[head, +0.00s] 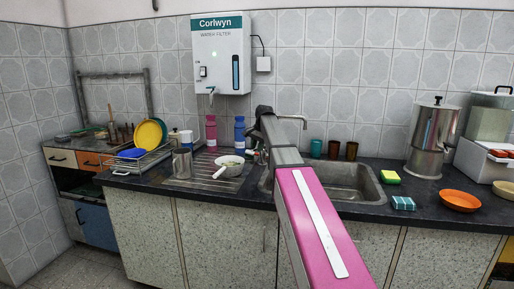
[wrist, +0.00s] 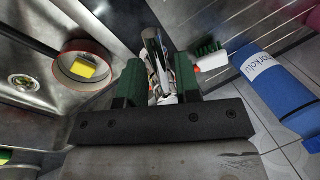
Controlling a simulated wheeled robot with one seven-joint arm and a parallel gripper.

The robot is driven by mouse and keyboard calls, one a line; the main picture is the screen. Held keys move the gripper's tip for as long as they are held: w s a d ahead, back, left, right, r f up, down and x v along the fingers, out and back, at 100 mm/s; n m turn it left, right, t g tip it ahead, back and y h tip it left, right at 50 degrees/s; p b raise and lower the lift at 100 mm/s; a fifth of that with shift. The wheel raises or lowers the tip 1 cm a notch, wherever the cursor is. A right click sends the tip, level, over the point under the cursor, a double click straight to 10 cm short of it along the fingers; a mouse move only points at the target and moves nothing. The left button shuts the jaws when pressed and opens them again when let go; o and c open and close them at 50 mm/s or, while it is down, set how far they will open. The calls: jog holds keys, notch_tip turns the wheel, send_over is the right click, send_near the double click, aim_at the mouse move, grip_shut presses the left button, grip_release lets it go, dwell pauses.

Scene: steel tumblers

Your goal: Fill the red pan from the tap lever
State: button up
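My gripper (wrist: 160,76) has its two green-padded fingers apart, with the chrome tap (wrist: 154,50) in and beyond the gap. I cannot see a finger pressing on the tap, and its lever is not clearly made out. In the head view the tap's spout (head: 292,118) shows above the sink, and my arm hides the rest of it. The red pan (wrist: 61,71) appears at the left in the wrist view, in the steel sink (wrist: 30,110), with a dark handle and a yellow block inside. In the head view my arm hides the pan.
A blue bottle (wrist: 262,80) and a green-bristled brush (wrist: 210,58) are right of my gripper in the wrist view. Brown cups (head: 334,149) stand behind the sink. A steel water urn (head: 432,138) stands to the right.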

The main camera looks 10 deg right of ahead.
grip_shut()
jog(key=shift+w+a+m+h, duration=0.15)
jog(key=shift+w+a+m, duration=0.15)
jog(key=shift+m, duration=0.5)
jog(key=shift+w+a+m+h, duration=0.15)
jog(key=shift+w+a+m, duration=0.15)
jog(key=shift+m, duration=0.5)
jog(key=shift+o, duration=1.6)
grip_release()
jog(key=v, duration=1.1)
jog(key=shift+s, duration=0.2)
jog(key=shift+f, duration=0.1)
